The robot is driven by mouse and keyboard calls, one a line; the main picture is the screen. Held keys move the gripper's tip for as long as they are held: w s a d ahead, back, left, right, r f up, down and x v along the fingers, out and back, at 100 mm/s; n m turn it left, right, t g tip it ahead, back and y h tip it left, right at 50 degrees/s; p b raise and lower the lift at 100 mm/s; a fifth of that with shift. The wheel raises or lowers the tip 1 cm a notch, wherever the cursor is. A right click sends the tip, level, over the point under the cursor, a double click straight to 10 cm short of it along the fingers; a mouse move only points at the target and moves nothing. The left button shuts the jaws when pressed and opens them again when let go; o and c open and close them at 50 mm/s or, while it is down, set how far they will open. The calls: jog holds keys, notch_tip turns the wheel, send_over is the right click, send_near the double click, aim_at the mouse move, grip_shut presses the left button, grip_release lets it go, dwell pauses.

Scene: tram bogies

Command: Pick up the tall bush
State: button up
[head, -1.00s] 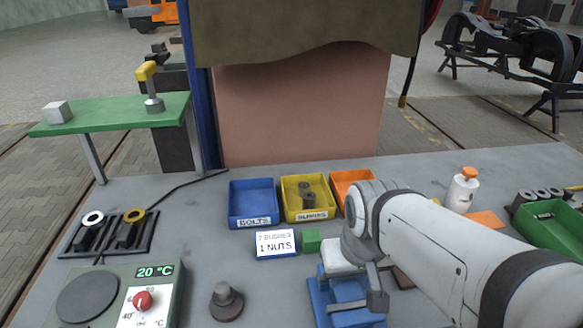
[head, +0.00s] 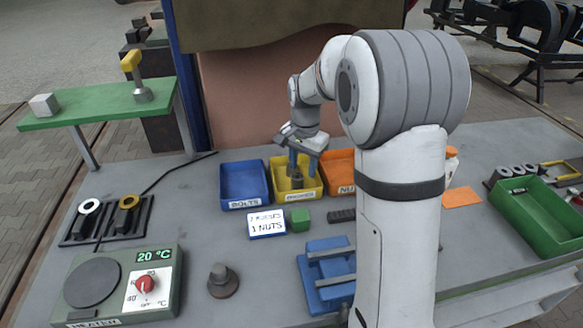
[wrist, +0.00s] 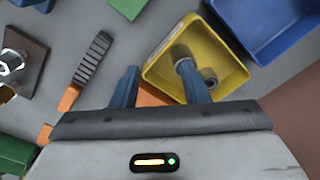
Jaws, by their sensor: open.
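The yellow bin (head: 283,191) stands between the blue and orange bins and holds two grey bushes. In the wrist view the larger-looking bush (wrist: 180,54) stands near the bin's left corner, and a second bush (wrist: 209,75) is beside it, partly behind my right finger. Which is taller is hard to tell. My gripper (head: 302,166) is open and empty, with its fingers pointing down over the yellow bin. In the wrist view my gripper (wrist: 157,74) has its right finger overlapping the bushes and its left finger outside the bin.
A blue bin (head: 243,203) and an orange bin (head: 338,186) flank the yellow one. A count sign (head: 267,224), a green block (head: 300,220) and a blue fixture (head: 325,290) stand in front. A heater (head: 122,290) is at front left.

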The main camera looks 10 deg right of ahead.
jog(key=m, duration=0.2)
send_over(297, 176)
notch_tip(297, 176, down, 4)
jog(key=shift+s+d+r+g+p, duration=0.15)
jog(key=shift+g+p, duration=0.15)
jog(key=shift+p, duration=0.15)
notch_tip(297, 176, down, 8)
jog(key=shift+r+p, duration=0.1)
jog(key=shift+p, duration=0.95)
jog(key=shift+c, duration=0.2)
jog(key=c, duration=0.8)
jog(key=shift+r, duration=0.1)
